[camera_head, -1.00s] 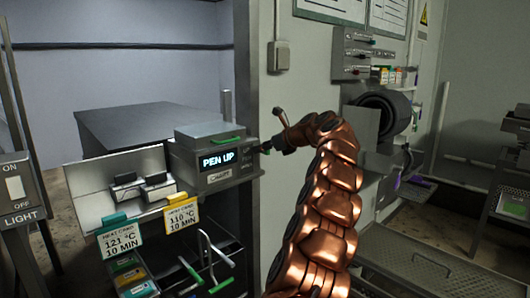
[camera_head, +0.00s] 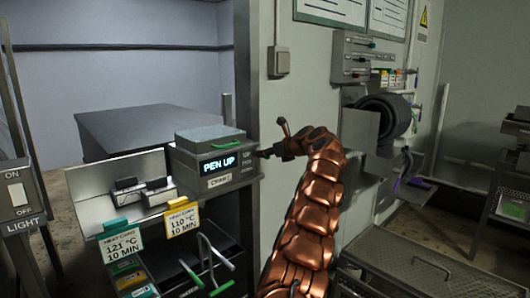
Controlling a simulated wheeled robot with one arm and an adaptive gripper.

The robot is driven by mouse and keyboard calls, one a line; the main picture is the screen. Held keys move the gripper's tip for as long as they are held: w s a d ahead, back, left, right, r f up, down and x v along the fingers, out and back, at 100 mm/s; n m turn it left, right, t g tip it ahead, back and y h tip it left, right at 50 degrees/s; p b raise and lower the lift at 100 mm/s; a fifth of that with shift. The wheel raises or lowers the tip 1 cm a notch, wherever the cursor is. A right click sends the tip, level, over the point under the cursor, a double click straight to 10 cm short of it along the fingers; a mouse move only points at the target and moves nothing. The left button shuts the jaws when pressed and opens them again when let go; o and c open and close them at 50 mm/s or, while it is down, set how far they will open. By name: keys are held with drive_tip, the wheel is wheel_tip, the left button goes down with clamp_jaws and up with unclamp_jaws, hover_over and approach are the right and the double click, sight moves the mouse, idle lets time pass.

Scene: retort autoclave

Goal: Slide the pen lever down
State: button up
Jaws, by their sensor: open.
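The chart recorder box (camera_head: 190,166) stands at centre left, grey with a green handle on its lid. Its lit display (camera_head: 220,164) reads "PEN UP", with a "CHART" label below. Small dim lettering shows at the right of its front face, beside my gripper. The pen lever itself is too small and dark to make out. My gripper (camera_head: 268,153) is at the right end of the box front, pointing left, its dark fingers small in the picture. It is open. I cannot tell whether it touches the lever.
Heat cards hang in front: a green-topped 121 °C card (camera_head: 121,236) and a yellow-topped 110 °C card (camera_head: 181,217). Green-tipped handles (camera_head: 222,262) stick out below the box. A light switch (camera_head: 17,188) is at far left. A wall (camera_head: 300,75) rises behind my arm.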

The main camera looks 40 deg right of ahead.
drive_tip(key=shift+w+f, duration=0.2)
drive_tip(key=shift+w, duration=0.4)
clamp_jaws()
idle(0.5)
